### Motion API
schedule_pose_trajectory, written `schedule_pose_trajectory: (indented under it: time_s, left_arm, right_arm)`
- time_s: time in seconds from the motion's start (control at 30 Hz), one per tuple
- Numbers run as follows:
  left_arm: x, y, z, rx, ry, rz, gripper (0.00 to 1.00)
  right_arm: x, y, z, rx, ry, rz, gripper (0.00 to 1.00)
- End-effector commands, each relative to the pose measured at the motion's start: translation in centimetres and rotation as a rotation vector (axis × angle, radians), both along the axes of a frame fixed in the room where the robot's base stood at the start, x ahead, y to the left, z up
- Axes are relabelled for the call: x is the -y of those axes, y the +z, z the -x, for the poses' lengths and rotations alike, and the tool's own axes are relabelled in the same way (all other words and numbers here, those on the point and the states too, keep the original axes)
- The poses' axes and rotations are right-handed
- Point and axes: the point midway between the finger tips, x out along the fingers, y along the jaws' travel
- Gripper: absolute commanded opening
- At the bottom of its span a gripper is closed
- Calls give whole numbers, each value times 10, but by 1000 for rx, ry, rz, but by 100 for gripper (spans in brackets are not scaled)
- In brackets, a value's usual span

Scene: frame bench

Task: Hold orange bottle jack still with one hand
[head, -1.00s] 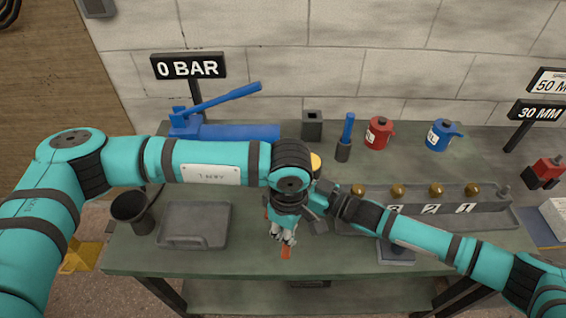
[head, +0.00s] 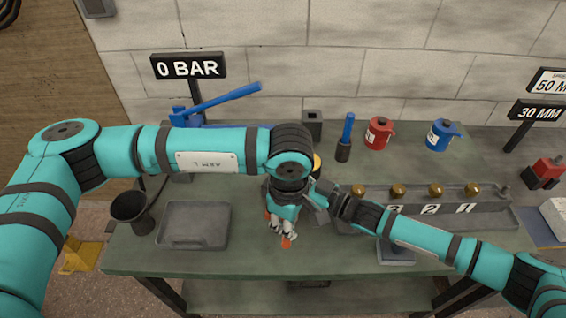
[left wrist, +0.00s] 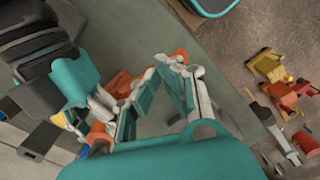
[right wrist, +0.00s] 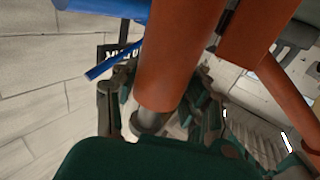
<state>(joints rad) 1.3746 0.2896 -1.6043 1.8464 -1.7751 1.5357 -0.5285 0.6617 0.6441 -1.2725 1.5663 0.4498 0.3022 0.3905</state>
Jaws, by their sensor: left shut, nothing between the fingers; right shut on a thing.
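The orange bottle jack (right wrist: 175,65) fills the middle of the right wrist view as a thick orange cylinder. My right gripper (right wrist: 165,125) is shut on it near its pale lower part. In the head view my arms hide most of the jack; a small orange piece (head: 286,242) shows just below my left gripper (head: 282,225). That gripper is shut and empty, pointing down at the bench's front middle. In the left wrist view, orange parts (left wrist: 180,57) lie close beyond its fingertips; whether they touch is unclear.
A grey tray (head: 193,243) and a dark cup (head: 133,207) stand at the bench's left. A numbered rack with brass knobs (head: 490,210) is at the right. A blue hand pump (head: 215,104), a red can (head: 378,132) and a blue can (head: 441,134) stand at the back.

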Motion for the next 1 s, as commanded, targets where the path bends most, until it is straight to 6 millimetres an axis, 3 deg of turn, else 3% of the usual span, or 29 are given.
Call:
schedule_pose_trajectory:
  time_s: [0.53, 1.0]
  left_arm:
    - [0, -3, 1, -3, -1, -1, 0]
    - [0, -48, 0, 0, 1, -1, 0]
  right_arm:
    - [0, 0, -1, 1, -1, 0, 0]
    - [0, 1, 0, 1, -1, 0, 0]
